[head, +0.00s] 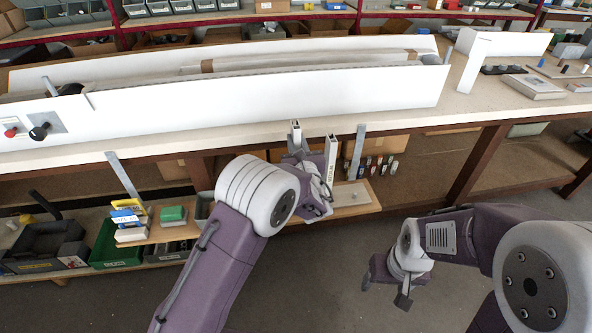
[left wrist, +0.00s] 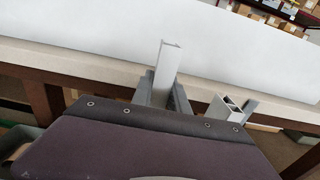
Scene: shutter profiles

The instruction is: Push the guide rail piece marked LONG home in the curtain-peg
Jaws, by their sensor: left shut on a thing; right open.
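My left gripper (head: 299,152) is shut on a pale guide rail piece (head: 295,130), held upright just in front of the bench edge. The held rail piece also stands between the fingers in the left wrist view (left wrist: 166,68). A second pale rail piece (head: 331,152) stands upright to its right, apart from it; its dark marking is too small to read. It also shows in the left wrist view (left wrist: 224,109). No LONG mark is legible, and I cannot identify the curtain-peg. My right gripper (head: 388,283) is open and empty, low at the right.
A long white shutter casing (head: 270,105) lies along the bench (head: 420,118). Grey brackets (head: 356,150) and (head: 122,172) hold a low wooden shelf (head: 350,196). A white angled piece (head: 500,43) stands at the right.

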